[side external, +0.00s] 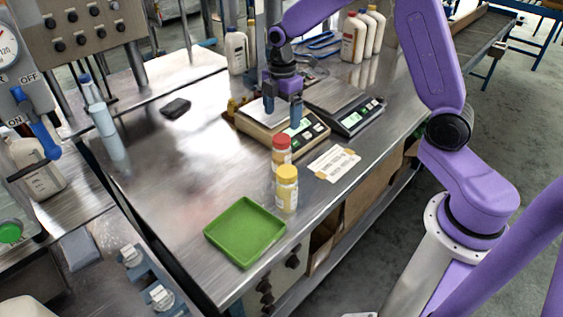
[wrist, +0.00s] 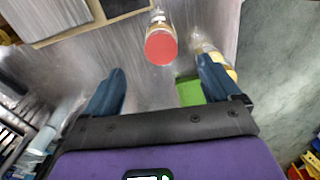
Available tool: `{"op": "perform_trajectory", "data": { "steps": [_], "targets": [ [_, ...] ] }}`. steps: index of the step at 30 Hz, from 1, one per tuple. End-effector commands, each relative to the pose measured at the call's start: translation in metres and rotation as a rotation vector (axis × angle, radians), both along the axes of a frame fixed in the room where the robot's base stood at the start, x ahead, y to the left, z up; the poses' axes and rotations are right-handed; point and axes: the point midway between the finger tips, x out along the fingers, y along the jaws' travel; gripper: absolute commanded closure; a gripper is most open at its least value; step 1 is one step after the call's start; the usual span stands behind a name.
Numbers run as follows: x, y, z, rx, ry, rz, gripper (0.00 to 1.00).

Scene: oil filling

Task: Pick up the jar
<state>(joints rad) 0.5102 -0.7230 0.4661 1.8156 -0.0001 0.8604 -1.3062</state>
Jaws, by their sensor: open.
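Two jars stand upright on the metal table. One has a red lid (side external: 281,142) and the other, just in front of it, has a yellow lid (side external: 287,172). My gripper (side external: 283,108) is open and empty, pointing down above the scales, behind the jars in the side view. In the wrist view, the red-lidded jar (wrist: 160,46) lies ahead of the gap between the open fingers of my gripper (wrist: 160,78), not between them. The yellow-lidded jar (wrist: 231,74) is partly hidden by the right finger.
A green tray (side external: 246,231) sits near the table's front corner. Two scales (side external: 283,132) (side external: 349,113) stand under and beside my gripper. A label card (side external: 334,164) lies right of the jars. White bottles (side external: 354,38) stand at the back. The table's left middle is mostly clear.

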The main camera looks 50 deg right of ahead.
Motion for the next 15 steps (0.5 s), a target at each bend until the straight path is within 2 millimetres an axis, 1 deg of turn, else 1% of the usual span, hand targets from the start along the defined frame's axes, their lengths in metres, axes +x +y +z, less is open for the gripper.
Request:
{"op": "perform_trajectory", "data": {
  "steps": [1,9,12,15],
  "targets": [
    [-0.001,0.0,-0.011,-0.001,0.005,0.0,0.1],
    [-0.002,0.0,-0.061,-0.001,0.005,0.0,0.1],
    [-0.001,0.0,-0.074,-0.001,0.003,-0.001,0.1],
    [-0.001,0.0,-0.082,0.0,0.002,-0.001,0.1]
  ]
}}
